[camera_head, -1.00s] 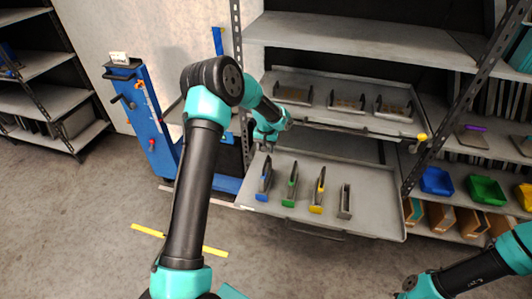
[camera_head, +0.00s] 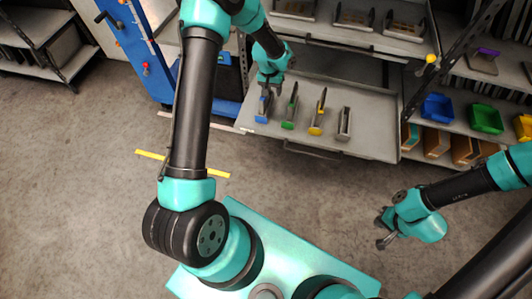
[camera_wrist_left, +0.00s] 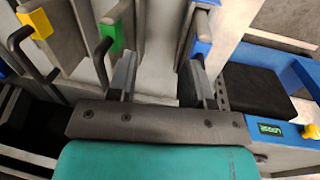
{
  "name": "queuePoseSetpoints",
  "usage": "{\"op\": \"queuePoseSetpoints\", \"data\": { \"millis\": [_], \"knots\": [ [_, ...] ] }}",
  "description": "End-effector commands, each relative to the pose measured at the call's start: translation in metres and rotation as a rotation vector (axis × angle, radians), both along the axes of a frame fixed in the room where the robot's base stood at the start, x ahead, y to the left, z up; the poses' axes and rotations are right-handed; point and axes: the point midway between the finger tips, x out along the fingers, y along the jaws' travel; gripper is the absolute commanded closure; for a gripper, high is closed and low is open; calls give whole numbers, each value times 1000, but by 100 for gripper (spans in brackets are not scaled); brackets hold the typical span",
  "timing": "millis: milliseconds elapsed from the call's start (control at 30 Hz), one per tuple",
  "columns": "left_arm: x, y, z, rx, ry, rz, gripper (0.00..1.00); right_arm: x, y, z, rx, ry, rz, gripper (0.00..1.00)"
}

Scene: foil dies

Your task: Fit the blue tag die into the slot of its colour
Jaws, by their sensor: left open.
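The blue tag die (camera_head: 262,119) stands leftmost in a row in the pulled-out grey tray (camera_head: 370,148). My left gripper (camera_head: 266,92) is open over its back end. In the left wrist view my left fingers (camera_wrist_left: 160,88) are apart, and the blue tag (camera_wrist_left: 201,48) shows at the right finger. I cannot tell if they touch. The green-tagged piece (camera_head: 290,112) and yellow-tagged piece (camera_head: 318,118) stand to its right, then a plain grey narrow holder (camera_head: 344,123). My right gripper (camera_head: 382,231) looks open and empty, low at the right. No blue slot is clearly visible.
An upper tray (camera_head: 355,34) with several brownish plates sits behind. Blue (camera_head: 437,107) and green (camera_head: 486,115) bins stand on the right shelf. The floor in front is free.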

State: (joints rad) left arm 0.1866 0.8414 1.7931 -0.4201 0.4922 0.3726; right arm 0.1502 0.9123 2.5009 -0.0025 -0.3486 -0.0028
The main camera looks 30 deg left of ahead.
Motion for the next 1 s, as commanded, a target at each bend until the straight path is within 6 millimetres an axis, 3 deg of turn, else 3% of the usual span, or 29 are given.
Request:
{"op": "queuePoseSetpoints", "data": {
  "millis": [100, 200, 333, 500, 667, 1000],
  "knots": [
    [-52, -43, -35, -92, -4, -32, 54, 0, 0, 0, 0, 0, 0, 100],
    [-100, -74, -55, -153, -21, -41, 54, 0, 0, 0, 0, 0, 0, 100],
    [-166, -103, -71, -198, -37, -39, 54, 0, 0, 0, 0, 0, 0, 100],
    [-236, -120, -73, -201, -58, -31, 54, 0, 0, 0, 0, 0, 0, 100],
    [-262, -123, -71, -188, -69, -30, 54, 0, 0, 0, 0, 0, 0, 100],
    [-263, -123, -71, -187, -72, -29, 54, 0, 0, 0, 0, 0, 0, 100]
  ]
}}
